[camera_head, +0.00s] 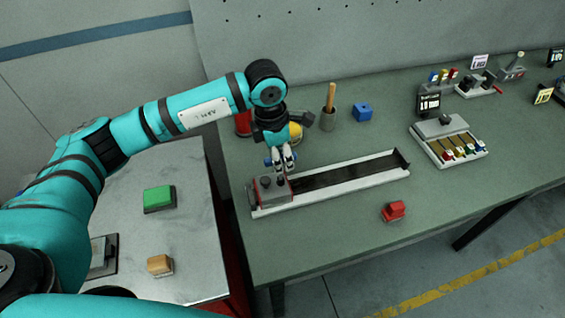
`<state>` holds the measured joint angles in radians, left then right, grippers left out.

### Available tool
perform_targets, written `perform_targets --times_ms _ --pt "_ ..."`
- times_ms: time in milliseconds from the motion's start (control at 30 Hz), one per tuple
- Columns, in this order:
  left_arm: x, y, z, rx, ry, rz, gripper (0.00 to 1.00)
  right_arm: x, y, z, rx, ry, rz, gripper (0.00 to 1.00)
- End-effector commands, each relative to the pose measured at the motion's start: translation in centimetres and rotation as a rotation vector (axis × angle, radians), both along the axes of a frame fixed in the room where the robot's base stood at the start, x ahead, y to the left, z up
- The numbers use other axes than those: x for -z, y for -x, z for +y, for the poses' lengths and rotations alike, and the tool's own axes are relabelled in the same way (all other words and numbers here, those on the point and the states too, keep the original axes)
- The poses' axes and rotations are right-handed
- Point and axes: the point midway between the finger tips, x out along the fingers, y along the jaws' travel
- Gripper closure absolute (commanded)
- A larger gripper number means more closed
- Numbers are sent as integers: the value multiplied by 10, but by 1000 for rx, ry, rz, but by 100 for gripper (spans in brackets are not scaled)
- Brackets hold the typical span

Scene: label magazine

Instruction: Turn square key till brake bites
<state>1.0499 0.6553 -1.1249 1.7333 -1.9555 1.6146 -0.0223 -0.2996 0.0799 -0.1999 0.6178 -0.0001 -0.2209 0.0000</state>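A label magazine (345,186), a long pale rail with a dark channel, lies on the green bench. A grey block with red edges (268,195) stands at its left end, with dark round knobs on top. My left gripper (283,166) points down just above this block. Its fingers are close together over the right-hand knob. I cannot tell whether they touch it or hold a key. No square key can be made out, and a brake is not distinguishable. My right gripper is not in view.
A red block (395,211) lies in front of the rail. A cup with a wooden handle (329,117) and a blue block (362,112) stand behind it. A tray with coloured pieces (448,141) is at right. A side table holds a green block (159,197) and a wooden block (160,264).

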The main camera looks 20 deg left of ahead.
Motion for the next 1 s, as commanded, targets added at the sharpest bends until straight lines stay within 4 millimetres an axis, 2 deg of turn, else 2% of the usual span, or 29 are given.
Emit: perform_targets --times_ms 100,300,433,700,967,1000 --pt "19 0 -3 0 0 4 65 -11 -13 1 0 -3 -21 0" --pt "42 -3 -5 0 1 1 65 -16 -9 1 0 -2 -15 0" --pt "48 -3 -5 1 0 0 65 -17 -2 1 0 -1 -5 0" --pt "50 -3 -5 1 1 -1 65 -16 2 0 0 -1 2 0" --pt "49 -4 -5 1 1 -1 99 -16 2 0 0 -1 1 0" --pt "49 -4 -5 1 1 -1 100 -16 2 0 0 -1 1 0"
